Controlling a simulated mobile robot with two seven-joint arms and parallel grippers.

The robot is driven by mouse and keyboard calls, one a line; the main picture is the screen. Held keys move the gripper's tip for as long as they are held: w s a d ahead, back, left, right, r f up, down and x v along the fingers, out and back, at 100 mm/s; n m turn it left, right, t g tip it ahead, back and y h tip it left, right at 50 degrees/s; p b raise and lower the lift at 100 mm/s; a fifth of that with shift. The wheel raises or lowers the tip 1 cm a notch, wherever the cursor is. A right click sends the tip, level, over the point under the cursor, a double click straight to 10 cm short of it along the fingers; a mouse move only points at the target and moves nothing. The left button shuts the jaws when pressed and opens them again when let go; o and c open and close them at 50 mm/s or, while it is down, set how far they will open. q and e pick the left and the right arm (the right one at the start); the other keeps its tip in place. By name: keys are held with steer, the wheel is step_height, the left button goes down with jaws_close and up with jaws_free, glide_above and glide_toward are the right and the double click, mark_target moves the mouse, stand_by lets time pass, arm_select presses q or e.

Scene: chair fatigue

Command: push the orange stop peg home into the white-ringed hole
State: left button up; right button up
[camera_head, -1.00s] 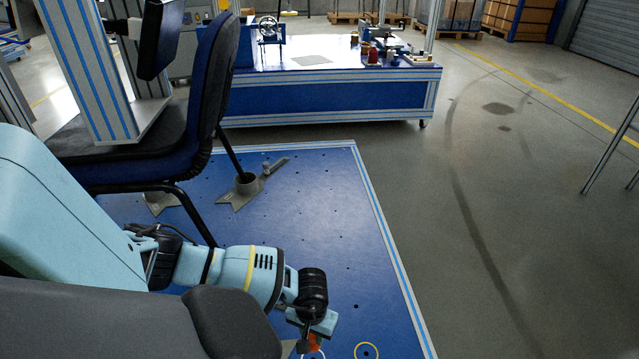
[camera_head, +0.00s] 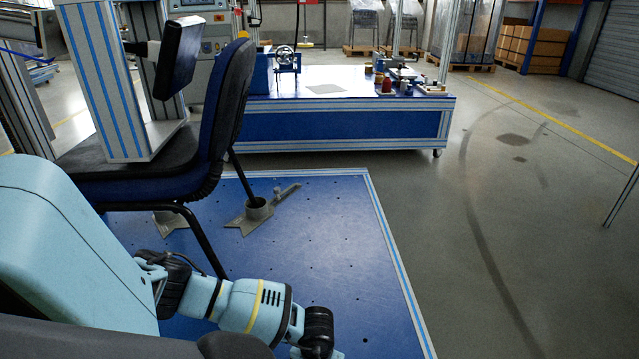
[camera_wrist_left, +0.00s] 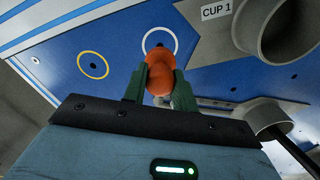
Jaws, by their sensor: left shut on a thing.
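The orange stop peg (camera_wrist_left: 159,65) is in the left wrist view, between the two dark green fingers of my left gripper (camera_wrist_left: 160,82). The gripper is shut on it. The white-ringed hole (camera_wrist_left: 147,44) lies just beyond the peg on the blue plate. The peg's head covers part of the ring, and its tip is hidden, so I cannot tell whether it is in the hole. In the head view my left wrist (camera_head: 318,330) is at the bottom edge; its fingers, the peg and the white ring are out of frame. My right gripper is not in view.
A yellow-ringed hole (camera_wrist_left: 93,65) lies left of the white ring. A grey cup labelled CUP 1 (camera_wrist_left: 225,28) stands close on the right. A blue chair (camera_head: 222,110) stands on the blue plate (camera_head: 330,250). A workbench (camera_head: 345,130) is behind; floor to the right is clear.

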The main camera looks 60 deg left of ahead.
arm_select(q)
steer(key=shift+f+b, duration=0.9)
steer(key=shift+f, duration=0.4)
stand_by(1.0)
steer(key=shift+f+b, duration=0.4)
steer(key=shift+b, duration=0.05)
steer(key=shift+f, duration=0.3)
steer(key=shift+f+b, duration=0.1)
steer(key=shift+b, duration=0.25)
steer(key=shift+f+b, duration=0.3)
steer(key=shift+f+b, duration=0.5)
